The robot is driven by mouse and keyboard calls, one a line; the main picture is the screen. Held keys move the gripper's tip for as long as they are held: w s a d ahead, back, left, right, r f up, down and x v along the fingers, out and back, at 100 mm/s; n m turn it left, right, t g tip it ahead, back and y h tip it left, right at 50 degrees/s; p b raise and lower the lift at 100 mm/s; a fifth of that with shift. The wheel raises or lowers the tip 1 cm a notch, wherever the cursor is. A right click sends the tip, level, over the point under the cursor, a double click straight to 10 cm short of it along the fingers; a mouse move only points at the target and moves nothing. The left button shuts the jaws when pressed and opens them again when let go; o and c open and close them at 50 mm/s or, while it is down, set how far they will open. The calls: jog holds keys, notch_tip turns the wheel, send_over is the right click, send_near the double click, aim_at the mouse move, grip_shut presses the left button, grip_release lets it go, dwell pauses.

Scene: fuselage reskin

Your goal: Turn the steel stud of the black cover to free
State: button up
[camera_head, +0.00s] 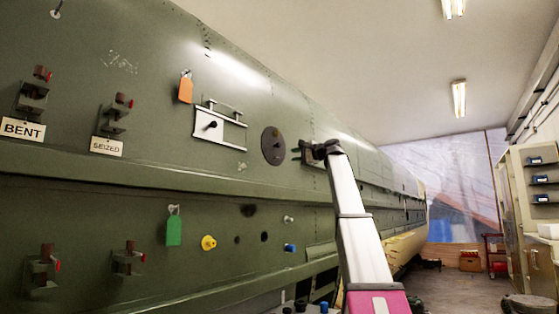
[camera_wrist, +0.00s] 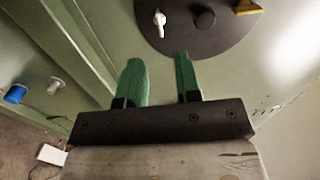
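The black cover (camera_head: 273,146) is a round dark plate on the green fuselage skin in the head view. In the wrist view the cover (camera_wrist: 182,42) fills the top middle. The steel stud (camera_wrist: 159,20) is a small bright winged piece on the cover, left of a dark central knob (camera_wrist: 205,19). My gripper (camera_head: 297,152) is just right of the cover in the head view. In the wrist view my gripper (camera_wrist: 159,62) has its two green fingers apart, with nothing between them. The stud appears beyond the fingertips, apart from them.
A yellow piece (camera_wrist: 248,7) sits at the cover's upper right in the wrist view. A white latch frame (camera_head: 220,127) and orange tag (camera_head: 186,88) are left of the cover. Below are a green tag (camera_head: 174,226), yellow knob (camera_head: 208,242) and blue knob (camera_head: 290,247). A ledge runs beneath the cover.

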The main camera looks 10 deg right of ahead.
aim_at(274, 161)
jog(key=x, duration=0.9)
grip_shut()
